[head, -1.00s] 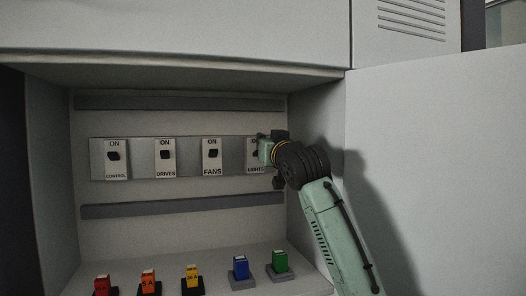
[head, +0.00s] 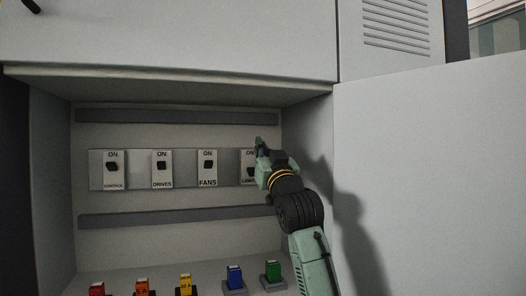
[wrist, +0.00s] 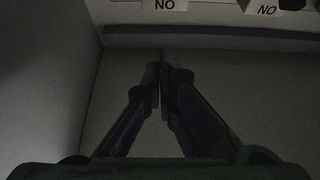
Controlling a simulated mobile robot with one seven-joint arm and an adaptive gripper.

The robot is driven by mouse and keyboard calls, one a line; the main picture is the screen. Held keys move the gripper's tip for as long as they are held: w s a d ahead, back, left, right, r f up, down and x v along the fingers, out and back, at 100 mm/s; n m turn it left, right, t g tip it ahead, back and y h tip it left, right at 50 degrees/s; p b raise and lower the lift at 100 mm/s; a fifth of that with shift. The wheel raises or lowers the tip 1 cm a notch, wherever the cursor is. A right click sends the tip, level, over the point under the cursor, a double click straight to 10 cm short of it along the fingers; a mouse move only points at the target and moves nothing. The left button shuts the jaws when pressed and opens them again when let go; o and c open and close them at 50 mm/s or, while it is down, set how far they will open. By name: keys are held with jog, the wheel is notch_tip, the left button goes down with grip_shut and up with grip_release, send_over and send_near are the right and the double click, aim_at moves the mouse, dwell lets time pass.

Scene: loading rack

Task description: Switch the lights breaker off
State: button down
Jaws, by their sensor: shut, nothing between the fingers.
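The lights breaker (head: 247,161) is the rightmost in a row of white breaker plates. It is partly hidden by my gripper. The part of its dark lever that shows seems to sit lower than the other levers, below its ON mark. My gripper (head: 259,143) is at the right edge of this breaker, with its fingertips pointing up at about the height of the plate's top. In the wrist view its fingers (wrist: 160,68) are shut and empty. An upside-down ON label (wrist: 165,5) shows at the top edge there; the lever is out of that view.
The control (head: 113,168), drives (head: 162,167) and fans (head: 208,167) breakers stand to the left with levers up by ON. Dark rails (head: 180,117) run above and below. Coloured fuses, including a green one (head: 272,270), stand on the shelf. The cabinet's right wall is close to my gripper.

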jog(key=s+d+f+b, duration=0.1)
jog(key=s+f+b, duration=0.1)
jog(key=s+f, duration=0.2)
notch_tip(320, 180, down, 3)
jog(key=shift+s+d+f, duration=0.2)
jog(key=shift+s+d, duration=0.1)
jog(key=shift+d, duration=0.1)
jog(key=shift+a, duration=0.15)
